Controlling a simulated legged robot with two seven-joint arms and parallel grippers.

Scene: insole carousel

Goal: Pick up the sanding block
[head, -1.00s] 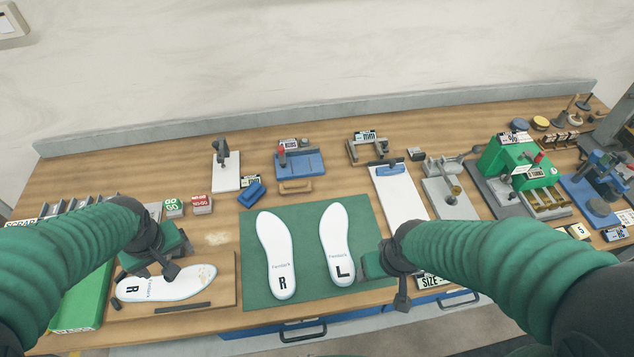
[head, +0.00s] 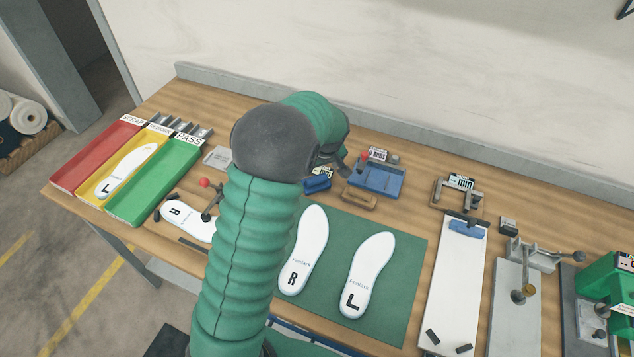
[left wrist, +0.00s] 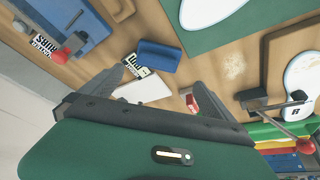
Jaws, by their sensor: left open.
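A small blue block (head: 317,184) lies on the wooden bench beside the green mat. A tan wooden block (head: 360,200) lies to its right, in front of a blue fixture. I cannot tell for sure which is the sanding block. In the left wrist view the blue block (left wrist: 160,56) lies just beyond my left gripper's fingertips, apart from them; the tan block (left wrist: 117,8) is at the top edge. My left gripper (left wrist: 154,80) is open and empty. In the head view, it (head: 332,160) is partly hidden behind my forearm. My right gripper is out of view.
The blue fixture (head: 378,180) with a red knob stands close behind the tan block. A green mat (head: 405,300) bears two white insoles. Red, yellow and green bins (head: 152,184) are at the left. A red-knobbed clamp (head: 206,186) stands by another insole.

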